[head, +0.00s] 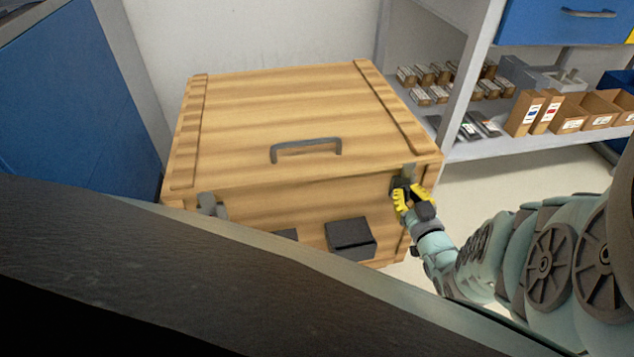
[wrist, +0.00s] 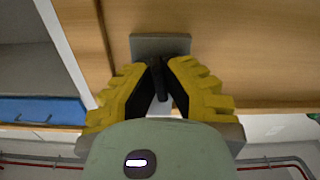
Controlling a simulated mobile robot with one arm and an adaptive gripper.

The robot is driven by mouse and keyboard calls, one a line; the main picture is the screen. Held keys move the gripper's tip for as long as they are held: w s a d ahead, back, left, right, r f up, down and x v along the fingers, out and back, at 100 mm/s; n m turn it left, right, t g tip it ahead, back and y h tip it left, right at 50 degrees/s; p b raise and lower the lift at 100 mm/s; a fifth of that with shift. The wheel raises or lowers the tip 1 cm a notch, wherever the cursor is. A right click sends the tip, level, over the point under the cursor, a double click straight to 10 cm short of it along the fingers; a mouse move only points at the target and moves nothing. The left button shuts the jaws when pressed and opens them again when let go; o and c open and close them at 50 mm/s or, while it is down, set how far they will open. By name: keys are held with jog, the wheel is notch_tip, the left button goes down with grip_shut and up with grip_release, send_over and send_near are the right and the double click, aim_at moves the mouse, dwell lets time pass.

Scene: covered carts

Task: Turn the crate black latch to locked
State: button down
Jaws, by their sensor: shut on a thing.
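The wooden crate (head: 270,110) stands with its lid down and a grey handle (head: 306,146) on top. My gripper (head: 402,190) is at the crate's front right corner, just below the lid edge. In the wrist view, my gripper (wrist: 159,70) has its yellow-backed fingers closed on the narrow black latch (wrist: 158,84). The latch sits at a grey plate (wrist: 160,42) on the wood. The fingers hide much of the latch, and I cannot tell whether it is locked.
A grey latch (head: 210,205) is at the crate's front left. Black blocks (head: 350,238) are on the crate's front. A blue cabinet (head: 75,105) stands left; a shelf (head: 545,146) with small boxes stands right. Bare floor shows right of the crate.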

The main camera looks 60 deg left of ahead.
jog(key=shift+d+f, duration=0.1)
jog(key=shift+f, duration=0.1)
jog(key=c, duration=1.1)
grip_release()
jog(key=shift+r, duration=0.15)
jog(key=shift+o, duration=0.2)
jog(key=v, duration=1.1)
jog(key=shift+s+d, duration=0.25)
jog(key=shift+d, duration=0.05)
